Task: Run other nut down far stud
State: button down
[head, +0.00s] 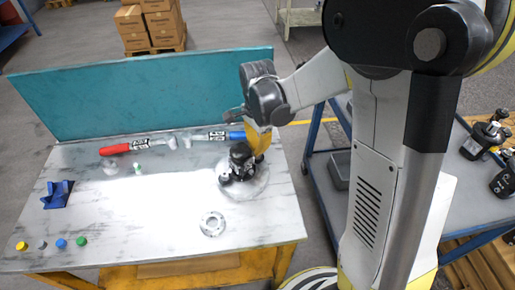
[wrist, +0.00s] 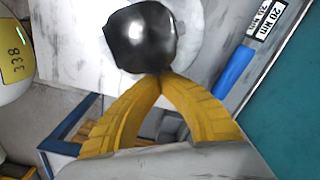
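The hydraulic motor (head: 240,158) is a dark, rounded body on a pale round plate (head: 258,187) at the right of the table. In the wrist view the motor (wrist: 140,40) shows as a shiny black shape just beyond my fingertips. My gripper (head: 257,150) has yellow fingers and reaches down at the motor's right side. In the wrist view the fingertips (wrist: 160,78) come together against or very near the motor's lower edge. I cannot see a nut between them. The far stud and the nuts cannot be made out; the motor and fingers may hide them.
A red-handled wrench (head: 115,150) and a blue-handled wrench (head: 235,135) lie along the teal back panel (head: 140,95). A pale ring (head: 212,224) lies in front of the motor. A blue holder (head: 57,195) and several coloured caps (head: 61,243) are at left. The table's middle is clear.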

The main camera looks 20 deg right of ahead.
jog(key=m, duration=0.4)
jog(key=shift+m, duration=0.3)
jog(key=c, duration=2.2)
grip_release()
jog(key=o, duration=0.7)
jog(key=shift+c, duration=0.2)
jog(key=n, duration=0.5)
jog(key=shift+n, duration=0.4)
jog(key=n, duration=0.4)
jog(key=shift+n, duration=0.3)
